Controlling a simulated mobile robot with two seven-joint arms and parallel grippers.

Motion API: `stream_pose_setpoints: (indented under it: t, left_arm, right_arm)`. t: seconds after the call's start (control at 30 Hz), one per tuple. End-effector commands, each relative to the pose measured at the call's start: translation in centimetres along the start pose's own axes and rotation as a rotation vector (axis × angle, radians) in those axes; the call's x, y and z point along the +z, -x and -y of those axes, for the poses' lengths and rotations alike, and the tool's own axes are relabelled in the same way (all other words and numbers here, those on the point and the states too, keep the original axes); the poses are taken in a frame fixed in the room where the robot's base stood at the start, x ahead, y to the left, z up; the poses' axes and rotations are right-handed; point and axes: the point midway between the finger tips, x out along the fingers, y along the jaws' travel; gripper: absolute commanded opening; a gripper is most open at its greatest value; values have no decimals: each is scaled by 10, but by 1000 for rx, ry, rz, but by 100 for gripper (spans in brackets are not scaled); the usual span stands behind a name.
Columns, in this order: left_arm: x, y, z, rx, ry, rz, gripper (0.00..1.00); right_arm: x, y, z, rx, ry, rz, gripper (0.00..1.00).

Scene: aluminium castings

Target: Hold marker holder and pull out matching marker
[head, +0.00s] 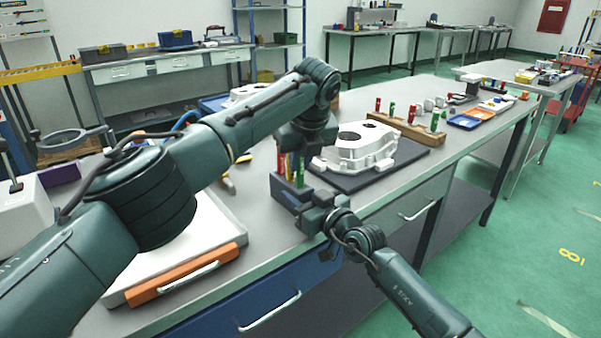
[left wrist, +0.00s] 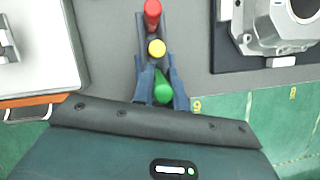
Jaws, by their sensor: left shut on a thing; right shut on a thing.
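The dark blue marker holder (head: 287,192) stands at the front edge of the workbench. It holds a red marker (head: 281,161), a yellow marker and a green marker (head: 300,178) in a row. In the left wrist view the red marker (left wrist: 152,12), the yellow marker (left wrist: 156,48) and the green marker (left wrist: 162,86) line up. My left gripper (left wrist: 161,88) points down from above, its fingers closed on either side of the green marker. My right gripper (head: 309,212) is shut on the near end of the holder; its fingertips are partly hidden.
A white casting (head: 358,150) sits on a dark mat (head: 405,155) just right of the holder. A white case with an orange front (head: 185,273) lies to the left. A wooden rack (head: 408,128) with more markers stands behind the casting.

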Motion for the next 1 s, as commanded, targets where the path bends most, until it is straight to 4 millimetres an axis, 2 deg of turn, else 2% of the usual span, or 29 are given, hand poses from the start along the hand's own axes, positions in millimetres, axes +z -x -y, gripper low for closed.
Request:
stream_pose_setpoints:
  t: [0.03,0.2,0.4,0.77,0.8,1.0]
  left_arm:
    - [5,13,2,-3,2,3,0]
    - [18,46,1,-1,2,1,0]
    - [25,61,1,0,1,1,0]
    - [26,64,0,1,-2,0,0]
    - [26,64,0,1,-2,0,0]
    - [26,64,0,1,-1,0,0]
  right_arm:
    - [1,0,0,0,0,2,14]
    - [1,0,0,0,0,2,14]
    - [1,0,0,0,0,1,14]
    - [1,0,0,0,0,1,14]
    - [1,0,0,0,0,1,41]
    - [0,0,0,0,0,1,58]
